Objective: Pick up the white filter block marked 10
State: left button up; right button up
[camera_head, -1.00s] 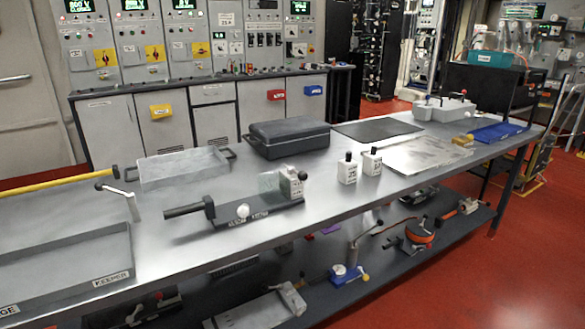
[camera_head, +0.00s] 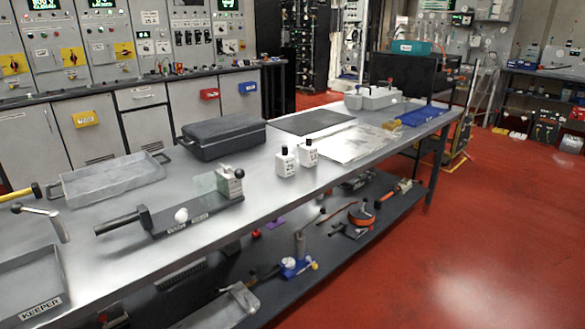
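Two white blocks with black knobs on top stand upright side by side on the steel workbench (camera_head: 255,215). The left white block (camera_head: 287,163) and the right white block (camera_head: 308,153) carry dark markings on their fronts, too small to read, so I cannot tell which is marked 10. A third white block (camera_head: 229,183) with a dark knob sits at the right end of a dark fixture (camera_head: 180,218), behind a clear plate. Neither of my grippers shows in the head view.
A black case (camera_head: 222,137), a grey tray (camera_head: 112,178) and a dark mat (camera_head: 301,122) lie on the bench. A KEEPER tray (camera_head: 38,308) is at the front left. Tools fill the lower shelf. Red floor is open at the right.

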aim_at(308, 152)
jog(key=z, duration=1.2)
jog(key=i, duration=2.3)
jog(key=u, duration=2.8)
